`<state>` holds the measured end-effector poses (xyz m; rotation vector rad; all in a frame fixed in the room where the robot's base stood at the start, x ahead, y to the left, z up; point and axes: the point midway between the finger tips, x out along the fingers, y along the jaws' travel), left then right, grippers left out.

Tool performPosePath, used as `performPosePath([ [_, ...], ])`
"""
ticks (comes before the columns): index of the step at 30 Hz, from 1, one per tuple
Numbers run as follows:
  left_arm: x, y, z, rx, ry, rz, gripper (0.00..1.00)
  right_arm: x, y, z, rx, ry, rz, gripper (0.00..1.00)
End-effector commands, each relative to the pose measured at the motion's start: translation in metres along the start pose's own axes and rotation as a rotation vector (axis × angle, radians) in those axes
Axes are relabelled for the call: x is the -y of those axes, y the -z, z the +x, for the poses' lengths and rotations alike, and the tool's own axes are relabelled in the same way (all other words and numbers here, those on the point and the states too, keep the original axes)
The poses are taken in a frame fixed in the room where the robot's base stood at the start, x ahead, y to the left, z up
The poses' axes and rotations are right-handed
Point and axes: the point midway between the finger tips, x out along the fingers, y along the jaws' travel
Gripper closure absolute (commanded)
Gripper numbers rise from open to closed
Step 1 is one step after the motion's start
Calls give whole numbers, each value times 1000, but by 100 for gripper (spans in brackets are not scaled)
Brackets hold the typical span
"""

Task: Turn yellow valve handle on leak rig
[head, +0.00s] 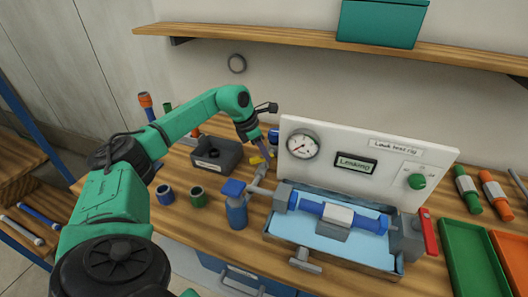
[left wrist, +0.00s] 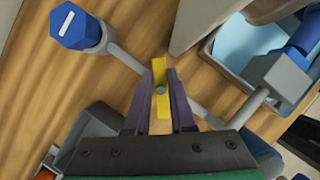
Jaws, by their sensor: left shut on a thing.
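The leak test rig has a white panel (head: 360,172) with a round gauge (head: 302,145) and a small display. In front of it a tray (head: 335,252) holds a blue and grey pipe assembly (head: 335,214). The yellow valve handle (left wrist: 160,72) sits on a grey pipe (left wrist: 126,60) in the left wrist view. My left gripper (left wrist: 162,95) is shut on the handle, its two dark fingers on either side of it. In the head view my left gripper (head: 262,150) is left of the panel, and only a bit of yellow shows beneath it. My right gripper is not in view.
A blue bottle-like part (head: 236,208) stands in front of the gripper. A dark grey box (head: 216,154) and blue and green rings (head: 198,197) lie to the left. Green and orange trays (head: 472,258) stand at the right. A wooden shelf (head: 300,44) runs above.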

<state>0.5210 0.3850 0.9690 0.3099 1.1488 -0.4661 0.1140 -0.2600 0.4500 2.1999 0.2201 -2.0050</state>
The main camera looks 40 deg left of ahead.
Motion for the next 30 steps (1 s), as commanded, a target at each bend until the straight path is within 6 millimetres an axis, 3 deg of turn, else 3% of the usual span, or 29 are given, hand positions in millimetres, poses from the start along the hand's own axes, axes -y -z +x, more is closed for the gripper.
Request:
performPosePath([
  [18,5,0,-2,3,207,501,100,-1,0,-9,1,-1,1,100],
  [30,6,1,-2,2,269,654,100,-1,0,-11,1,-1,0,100],
])
